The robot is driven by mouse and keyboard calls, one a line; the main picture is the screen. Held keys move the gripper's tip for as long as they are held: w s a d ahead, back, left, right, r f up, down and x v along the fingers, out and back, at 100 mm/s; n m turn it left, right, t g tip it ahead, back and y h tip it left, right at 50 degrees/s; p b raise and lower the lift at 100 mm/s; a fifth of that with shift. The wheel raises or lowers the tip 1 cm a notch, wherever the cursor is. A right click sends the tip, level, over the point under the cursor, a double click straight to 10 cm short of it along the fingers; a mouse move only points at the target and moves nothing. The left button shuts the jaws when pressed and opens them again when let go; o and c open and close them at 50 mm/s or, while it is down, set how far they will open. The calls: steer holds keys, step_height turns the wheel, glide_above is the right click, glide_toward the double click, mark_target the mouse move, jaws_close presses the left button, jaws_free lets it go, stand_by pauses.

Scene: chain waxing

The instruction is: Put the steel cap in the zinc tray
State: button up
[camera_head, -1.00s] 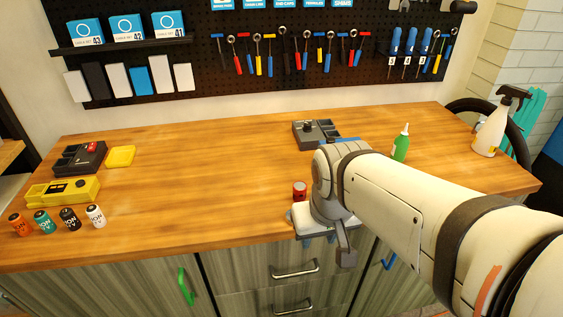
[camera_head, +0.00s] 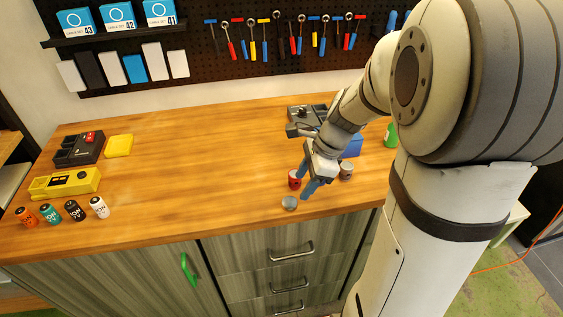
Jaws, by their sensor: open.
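A small round grey metal piece (camera_head: 289,203), which looks like the steel cap, lies on the wooden bench near its front edge. My gripper (camera_head: 306,181) has blue fingertips and is open, pointing down just above and to the right of this piece, apart from it. A small red can (camera_head: 294,179) stands close behind the fingers, and a grey metal cylinder (camera_head: 346,170) stands to the right of the gripper. I cannot tell which container is the zinc tray. A dark compartmented box (camera_head: 303,112) at the back is partly hidden by my arm.
A blue object (camera_head: 352,146) and a green bottle (camera_head: 391,134) are partly hidden by my arm. At the left are a yellow case (camera_head: 65,184), a dark box (camera_head: 79,148), a yellow block (camera_head: 119,145) and several small cans (camera_head: 75,210). The bench's middle (camera_head: 200,170) is clear.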

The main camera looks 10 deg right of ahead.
mark_target(290, 201)
steer(key=shift+w+d+f+m, duration=0.15)
steer(key=shift+w+f+m, duration=0.3)
steer(key=shift+m, duration=0.25)
steer(key=x, duration=0.7)
steer(key=shift+f, duration=0.1)
steer(key=shift+c, duration=0.2)
steer(key=c, duration=0.9)
steer(key=shift+o, duration=0.2)
